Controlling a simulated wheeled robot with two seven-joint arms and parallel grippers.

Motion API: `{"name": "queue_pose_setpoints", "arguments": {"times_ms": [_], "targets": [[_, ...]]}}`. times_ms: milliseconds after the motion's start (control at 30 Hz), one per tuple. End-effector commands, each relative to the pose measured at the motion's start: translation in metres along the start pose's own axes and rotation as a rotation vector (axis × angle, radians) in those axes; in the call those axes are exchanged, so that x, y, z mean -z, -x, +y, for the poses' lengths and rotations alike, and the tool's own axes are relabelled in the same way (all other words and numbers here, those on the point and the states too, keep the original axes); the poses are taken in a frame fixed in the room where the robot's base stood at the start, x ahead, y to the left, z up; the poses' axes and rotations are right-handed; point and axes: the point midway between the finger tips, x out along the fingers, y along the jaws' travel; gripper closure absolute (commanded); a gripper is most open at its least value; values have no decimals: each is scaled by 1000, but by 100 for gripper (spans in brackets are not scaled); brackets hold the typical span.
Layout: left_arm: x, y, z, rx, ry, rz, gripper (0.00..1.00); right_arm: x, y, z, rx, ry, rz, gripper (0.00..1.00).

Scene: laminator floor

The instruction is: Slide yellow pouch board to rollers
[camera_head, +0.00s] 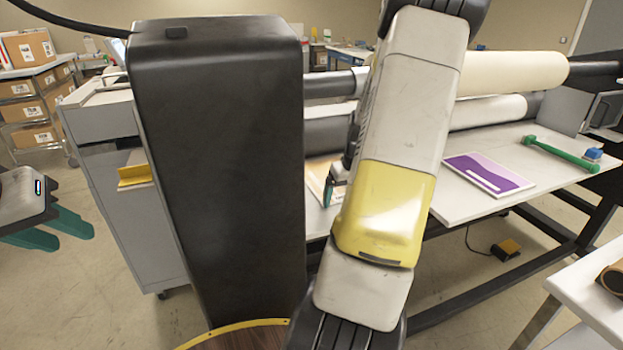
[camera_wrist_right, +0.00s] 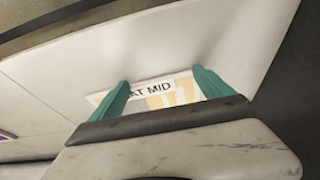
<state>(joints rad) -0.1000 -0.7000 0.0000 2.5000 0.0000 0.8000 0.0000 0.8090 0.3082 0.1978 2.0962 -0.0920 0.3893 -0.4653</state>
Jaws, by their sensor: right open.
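The yellow pouch board (camera_head: 314,172) lies on the white laminator table; in the head view my right arm and the black column hide much of it. In the right wrist view a pale board with yellow patches (camera_wrist_right: 160,99) shows between and beyond the fingers, near a label reading "AT MID". My right gripper (camera_wrist_right: 160,77) is open, its teal fingers apart over the board; I cannot tell whether they touch it. In the head view it is mostly hidden behind my arm (camera_head: 330,188). My left gripper (camera_head: 74,238) is open and empty at the far left, away from the table.
A purple and white board (camera_head: 487,174) lies to the right on the laminator table (camera_head: 455,208). A green-handled tool (camera_head: 562,154) and a blue item (camera_head: 592,154) lie farther right. A cream roll (camera_head: 513,73) spans the back. A grey cabinet (camera_head: 128,225) stands left.

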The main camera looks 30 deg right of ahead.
Motion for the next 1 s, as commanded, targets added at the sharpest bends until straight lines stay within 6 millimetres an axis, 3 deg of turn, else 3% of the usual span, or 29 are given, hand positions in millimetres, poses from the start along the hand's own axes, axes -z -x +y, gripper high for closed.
{"name": "queue_pose_setpoints", "arguments": {"times_ms": [1000], "targets": [[0,0,0,0,0,0,64,-4,1,21,0,0,-2,9]]}}
